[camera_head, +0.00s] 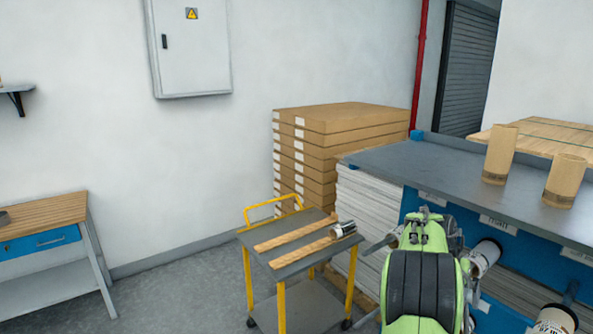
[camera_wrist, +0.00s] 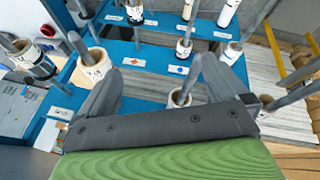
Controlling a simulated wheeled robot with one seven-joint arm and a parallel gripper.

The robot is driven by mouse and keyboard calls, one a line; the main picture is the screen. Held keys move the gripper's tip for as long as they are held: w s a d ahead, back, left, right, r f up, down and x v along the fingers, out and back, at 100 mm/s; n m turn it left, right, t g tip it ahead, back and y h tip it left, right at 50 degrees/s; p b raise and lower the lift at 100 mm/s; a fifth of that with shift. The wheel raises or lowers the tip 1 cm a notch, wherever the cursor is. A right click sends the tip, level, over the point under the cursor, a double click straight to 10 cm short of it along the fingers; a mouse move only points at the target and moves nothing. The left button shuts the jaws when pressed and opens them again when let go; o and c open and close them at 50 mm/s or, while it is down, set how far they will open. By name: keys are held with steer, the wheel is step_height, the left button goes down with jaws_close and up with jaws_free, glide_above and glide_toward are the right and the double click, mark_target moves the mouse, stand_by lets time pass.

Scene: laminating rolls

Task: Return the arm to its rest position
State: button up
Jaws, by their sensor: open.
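My green and black arm (camera_head: 420,275) reaches up in front of the blue rack in the head view, at the lower right. In the wrist view my gripper (camera_wrist: 158,72) has its two grey fingers spread wide apart, with nothing between them. The blue rack panel (camera_wrist: 125,75) lies beyond the fingers. White rolls with brown cores sit on grey pegs there, one (camera_wrist: 92,66) close to the left finger and another (camera_wrist: 180,97) beyond the gap. I cannot tell whether the fingers touch anything. The fingertips are not clear in the head view.
A yellow-framed cart (camera_head: 281,291) stands left of my arm, a small dark-and-white roll (camera_head: 343,230) on its top. The grey bench top (camera_head: 440,180) above the rack holds two brown rolls (camera_head: 500,155). Stacked boxes (camera_head: 335,135) stand behind. Floor is free between cart and left workbench (camera_head: 45,210).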

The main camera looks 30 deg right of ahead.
steer(key=w+a+r+n+t+y+b, duration=0.1)
steer(key=a+r+n+t, duration=0.15)
steer(key=a, duration=0.95)
steer(key=w+a+r+n+t+y+b, duration=0.1)
steer(key=a+r+n+t+b, duration=0.2)
steer(key=a, duration=1)
steer(key=s+a+f+n+y, duration=0.1)
steer(key=s+a+n, duration=0.3)
steer(key=a, duration=0.5)
steer(key=s+a+f+n+t+y, duration=0.1)
steer(key=s+a+f+n, duration=0.2)
steer(key=s+a, duration=0.5)
steer(key=shift+s+a+f+n+y+b, duration=0.3)
steer(key=shift+s+a+n+y, duration=0.1)
steer(key=shift+s, duration=0.2)
steer(key=shift+s, duration=0.1)
